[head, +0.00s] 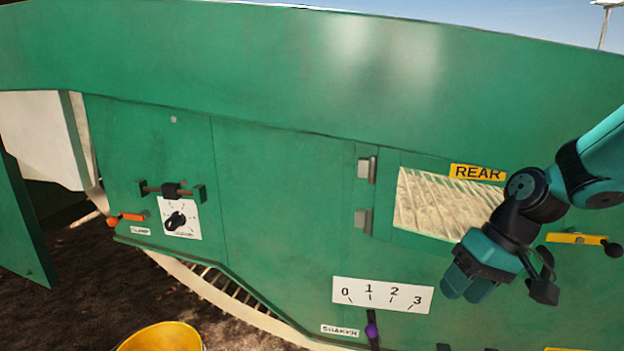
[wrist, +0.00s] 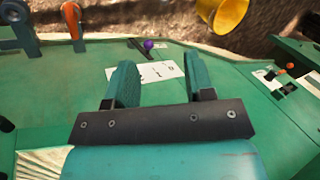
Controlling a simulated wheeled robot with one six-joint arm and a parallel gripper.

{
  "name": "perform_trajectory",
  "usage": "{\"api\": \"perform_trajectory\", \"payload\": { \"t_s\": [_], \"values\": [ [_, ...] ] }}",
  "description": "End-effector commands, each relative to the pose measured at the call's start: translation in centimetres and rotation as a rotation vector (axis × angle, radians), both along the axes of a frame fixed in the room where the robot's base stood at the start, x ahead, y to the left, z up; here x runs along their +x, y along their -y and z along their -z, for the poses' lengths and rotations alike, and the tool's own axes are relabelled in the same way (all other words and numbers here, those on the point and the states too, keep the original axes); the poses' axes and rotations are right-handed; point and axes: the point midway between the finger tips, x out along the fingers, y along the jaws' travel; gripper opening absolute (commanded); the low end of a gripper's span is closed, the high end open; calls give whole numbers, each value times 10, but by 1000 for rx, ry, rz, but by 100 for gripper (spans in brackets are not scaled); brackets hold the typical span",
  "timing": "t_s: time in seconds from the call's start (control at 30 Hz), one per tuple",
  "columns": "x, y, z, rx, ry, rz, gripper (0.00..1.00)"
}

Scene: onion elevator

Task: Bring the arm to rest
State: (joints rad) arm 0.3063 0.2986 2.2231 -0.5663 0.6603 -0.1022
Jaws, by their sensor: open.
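My gripper (head: 466,287) hangs from my teal and black arm at the right of the head view. It is in front of the green machine panel (head: 290,210), below the REAR label (head: 478,173) and to the right of the 0-to-3 scale plate (head: 382,295). In the wrist view my gripper (wrist: 160,62) shows two teal fingers held apart with nothing between them. Beyond the fingers the scale plate (wrist: 150,73) and the purple-knobbed shaker lever (wrist: 149,44) show. The fingers appear clear of the panel, though the exact gap cannot be told.
A slatted window (head: 440,203) lies behind my arm. A yellow-plated lever (head: 578,239) is at the far right, close to my arm. A rotary dial (head: 176,219) and an orange-handled lever (head: 128,217) are at the left. A yellow bucket (head: 162,338) stands on the soil.

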Motion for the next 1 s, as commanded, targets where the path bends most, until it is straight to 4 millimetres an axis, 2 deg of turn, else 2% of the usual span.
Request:
{"api": "perform_trajectory", "payload": {
  "t_s": [0.03, 0.1, 0.2, 0.3, 0.5, 0.6, 0.87, 1.0],
  "values": [
    [-19, -31, -19, -21, 25, -75, 49],
    [-44, -61, -36, -43, 51, -152, 49],
    [-79, -91, -53, -64, 83, -242, 49],
    [-112, -111, -64, -77, 115, -318, 49],
    [-174, -133, -75, -92, 174, -450, 49],
    [-172, -132, -106, -93, 169, -444, 49],
    [-171, -132, -172, -93, 168, -443, 49],
    [-171, -132, -224, -92, 169, -443, 49]
  ]
}}
